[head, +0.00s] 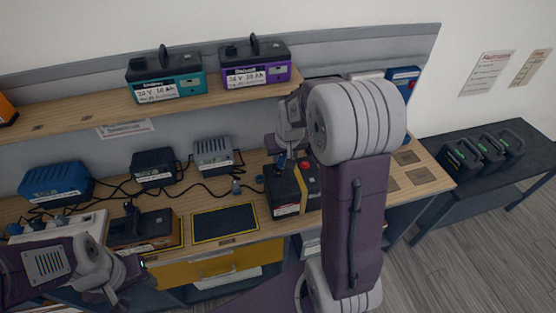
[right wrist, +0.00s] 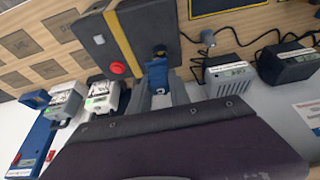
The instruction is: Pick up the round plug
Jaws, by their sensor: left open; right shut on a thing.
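I cannot tell whether the plug touches the box. Another grey plug with a rounded head (head: 236,186) lies on the bench at the end of a black cable; it also shows in the right wrist view (right wrist: 207,38). My left gripper (head: 135,279) is open and empty at the lower left, in front of the bench. My right arm hides part of the bench.
Blue (head: 56,181), black (head: 153,167) and grey (head: 213,155) chargers with loose cables stand along the bench back. A yellow-edged dark mat (head: 225,223) is bare. Teal (head: 166,79) and purple (head: 256,69) batteries stand on the shelf above.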

